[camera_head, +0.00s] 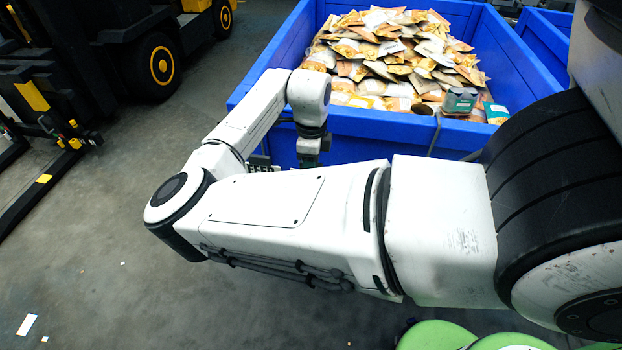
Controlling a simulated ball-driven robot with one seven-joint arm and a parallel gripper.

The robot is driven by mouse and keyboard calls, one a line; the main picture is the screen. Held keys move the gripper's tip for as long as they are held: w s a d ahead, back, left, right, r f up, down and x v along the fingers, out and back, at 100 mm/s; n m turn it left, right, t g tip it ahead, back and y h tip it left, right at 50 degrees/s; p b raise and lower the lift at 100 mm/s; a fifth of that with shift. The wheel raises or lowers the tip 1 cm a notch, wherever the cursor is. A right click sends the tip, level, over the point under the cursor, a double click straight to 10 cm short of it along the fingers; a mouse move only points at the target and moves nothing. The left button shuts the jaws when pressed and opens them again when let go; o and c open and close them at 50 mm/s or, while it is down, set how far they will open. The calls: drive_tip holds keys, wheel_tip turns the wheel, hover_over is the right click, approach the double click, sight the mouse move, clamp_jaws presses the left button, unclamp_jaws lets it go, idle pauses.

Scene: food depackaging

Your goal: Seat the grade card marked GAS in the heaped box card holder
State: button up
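The heaped box is a large blue box (375,124) at the back, filled with a heap of brown, orange and white packets (400,60). My gripper (308,160) points down by the box's near wall, left of the middle. Its fingertips are hidden behind my own forearm, so I cannot tell whether it is open or holds anything. A dark piece with pale lettering, perhaps reading FEED (262,168), shows at the near wall just left of my gripper, partly covered by my arm. I cannot make out a card marked GAS or the card holder; my arm covers much of the box's front.
A grey-green container (460,101) lies on the heap at the right. Another blue box (550,38) stands at the right. A forklift (150,55) and its forks stand at the left. Green round objects (437,336) are at the bottom right. The grey floor at lower left is mostly clear.

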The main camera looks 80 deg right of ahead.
drive_tip(key=shift+f, duration=1.15)
clamp_jaws()
